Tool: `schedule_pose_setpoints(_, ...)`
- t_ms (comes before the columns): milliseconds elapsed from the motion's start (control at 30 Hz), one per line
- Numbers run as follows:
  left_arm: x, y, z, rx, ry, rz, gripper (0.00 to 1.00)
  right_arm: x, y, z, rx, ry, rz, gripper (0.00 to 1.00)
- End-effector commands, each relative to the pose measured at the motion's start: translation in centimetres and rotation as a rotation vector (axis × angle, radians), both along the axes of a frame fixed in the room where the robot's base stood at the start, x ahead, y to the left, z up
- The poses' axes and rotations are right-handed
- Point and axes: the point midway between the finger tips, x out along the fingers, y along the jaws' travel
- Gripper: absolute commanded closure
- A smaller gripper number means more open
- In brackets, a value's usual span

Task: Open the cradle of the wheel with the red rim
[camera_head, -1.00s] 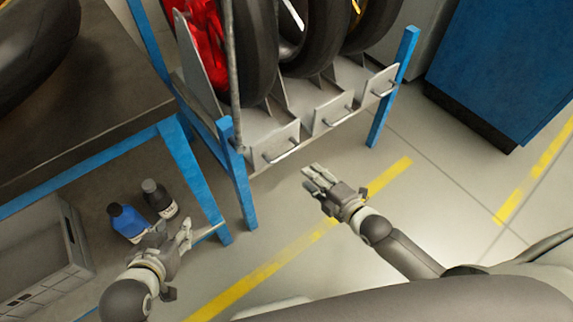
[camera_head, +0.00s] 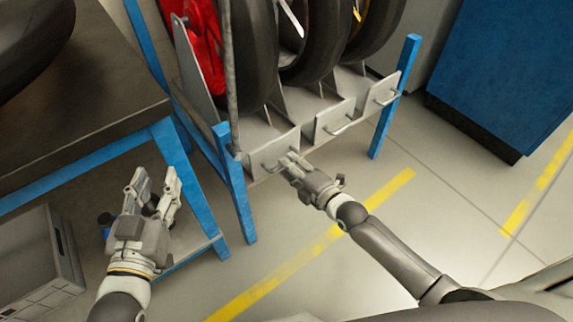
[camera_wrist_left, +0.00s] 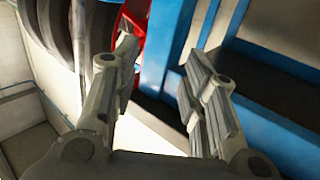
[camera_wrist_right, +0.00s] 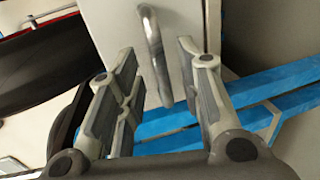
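The wheel with the red rim (camera_head: 203,45) stands leftmost in the rack, seen at the top of the head view. Its cradle has a grey front plate (camera_head: 281,142) with a bar handle, partly hidden by my right gripper (camera_head: 288,163). In the right wrist view the handle (camera_wrist_right: 154,50) lies between the two spread fingers of that gripper (camera_wrist_right: 157,48); I cannot tell whether they touch it. My left gripper (camera_head: 156,178) is open and empty, left of the rack's front post. A bit of the red rim shows in the left wrist view (camera_wrist_left: 136,14).
Two more cradles with handles (camera_head: 338,122) sit to the right, with wheels above. Blue rack posts (camera_head: 236,185) flank the front. A dark-topped workbench (camera_head: 90,110) is left, with a grey crate (camera_head: 38,265) below. Floor before the rack is clear.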

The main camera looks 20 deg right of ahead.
Motion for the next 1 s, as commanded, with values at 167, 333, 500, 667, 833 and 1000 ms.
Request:
schedule_pose_setpoints(167,0.2,-0.4,2.3,-0.034,-0.128,-0.008,0.6,1.5,0.6,-0.4,0.001,-0.001,-0.001,0.66)
schedule_pose_setpoints(333,0.1,-0.5,3.6,-0.051,-0.196,-0.012,0.6,2.2,0.9,-0.6,-0.001,0.001,-0.001,0.66)
schedule_pose_setpoints(500,0.0,-0.6,4.1,-0.057,-0.216,-0.013,0.6,2.4,1.0,-0.6,-0.001,0.001,-0.001,0.66)
schedule_pose_setpoints(667,0.0,-0.6,4.1,-0.057,-0.216,-0.013,0.6,2.4,1.0,-0.6,-0.001,0.001,-0.001,0.66)
schedule_pose_setpoints(833,0.0,-0.6,4.1,-0.055,-0.215,-0.013,0.6,2.4,1.0,-0.6,-0.001,0.001,-0.001,0.84)
schedule_pose_setpoints(1000,0.0,-0.6,4.1,-0.055,-0.214,-0.013,0.6,2.3,0.9,-0.6,-0.001,0.001,-0.001,1.0)
